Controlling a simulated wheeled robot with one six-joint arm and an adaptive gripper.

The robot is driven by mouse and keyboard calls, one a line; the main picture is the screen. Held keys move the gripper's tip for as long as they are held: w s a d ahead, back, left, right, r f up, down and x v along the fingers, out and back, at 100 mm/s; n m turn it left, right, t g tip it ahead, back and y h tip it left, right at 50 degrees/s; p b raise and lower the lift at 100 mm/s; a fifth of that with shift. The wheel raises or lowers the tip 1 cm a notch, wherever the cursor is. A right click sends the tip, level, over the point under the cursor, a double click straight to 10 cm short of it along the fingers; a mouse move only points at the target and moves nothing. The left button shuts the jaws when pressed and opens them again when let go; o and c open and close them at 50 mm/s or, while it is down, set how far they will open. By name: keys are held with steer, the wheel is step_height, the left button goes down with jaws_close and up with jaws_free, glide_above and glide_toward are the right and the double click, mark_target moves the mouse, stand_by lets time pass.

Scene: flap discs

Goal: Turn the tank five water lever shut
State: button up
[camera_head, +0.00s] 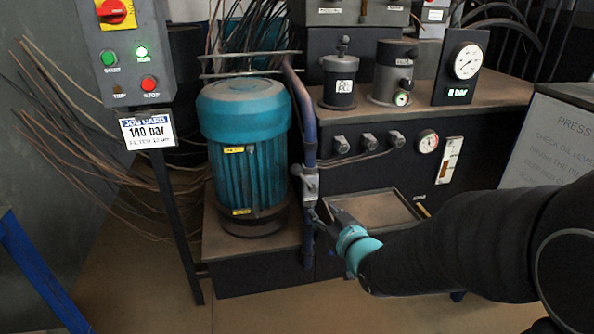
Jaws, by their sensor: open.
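A grey valve body (308,184) sits on the upright blue pipe (308,130) to the right of a teal motor. I cannot make out its lever clearly, as it is small and partly behind my gripper. My gripper (322,212) reaches in from the right, with its dark fingers just below and right of this valve. The fingers are open, and I cannot tell whether they touch anything. No label reading "tank five" or "water" is legible in the head camera view.
The ribbed teal motor (247,145) stands left of the pipe. A control box (125,50) with a job card (147,130) reading 140 bar is further left. A shallow tray (375,212), gauges (466,62) and a sign (550,135) lie to the right.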

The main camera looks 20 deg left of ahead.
steer(key=t+y, duration=0.1)
steer(key=y, duration=0.1)
glide_toward(298, 173)
steer(key=v, duration=0.2)
steer(key=p+x, duration=0.1)
steer(key=x, duration=1.2)
steer(key=shift+w+a, duration=0.15)
steer(key=shift+w, duration=0.1)
jaws_close()
